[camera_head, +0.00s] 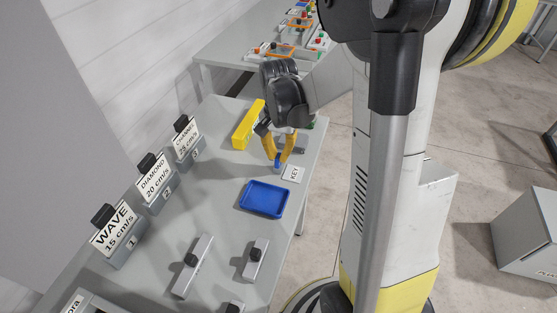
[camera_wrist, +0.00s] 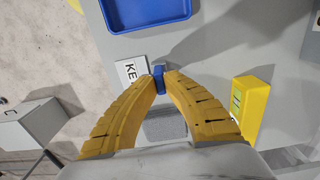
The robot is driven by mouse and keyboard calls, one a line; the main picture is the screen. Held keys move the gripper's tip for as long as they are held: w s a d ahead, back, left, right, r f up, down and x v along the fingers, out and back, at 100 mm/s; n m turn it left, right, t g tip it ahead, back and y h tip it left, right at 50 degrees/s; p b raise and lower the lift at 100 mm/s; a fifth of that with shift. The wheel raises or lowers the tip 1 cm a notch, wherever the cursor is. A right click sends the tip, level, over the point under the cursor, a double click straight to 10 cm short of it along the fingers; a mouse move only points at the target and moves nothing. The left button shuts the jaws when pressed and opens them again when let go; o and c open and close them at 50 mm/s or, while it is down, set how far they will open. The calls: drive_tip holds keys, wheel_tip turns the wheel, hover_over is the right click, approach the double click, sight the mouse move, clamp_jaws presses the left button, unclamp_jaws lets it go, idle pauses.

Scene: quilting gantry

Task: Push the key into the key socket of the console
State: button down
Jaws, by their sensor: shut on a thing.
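My gripper (camera_head: 278,162) reaches down over the grey table, its yellow fingers shut on the small blue key (camera_head: 278,168). In the wrist view the key (camera_wrist: 158,78) sits between the fingertips (camera_wrist: 158,82). Its lower part is hard to make out, so I cannot tell whether it touches the table. The white KEY label (camera_head: 292,174) lies just beside it, and it also shows in the wrist view (camera_wrist: 127,72). I cannot make out the console or its key socket with certainty.
A blue tray (camera_head: 264,199) lies in front of the key. A yellow block (camera_head: 248,125) stands behind and left of my gripper. Labelled card holders (camera_head: 115,240) line the left edge. Grey bars with black knobs (camera_head: 192,266) lie nearer. Another table (camera_head: 225,50) stands behind.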

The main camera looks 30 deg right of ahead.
sight(278, 156)
drive_tip(key=shift+r+p, duration=1.25)
drive_tip(key=shift+r, duration=0.55)
drive_tip(key=shift+a, duration=0.1)
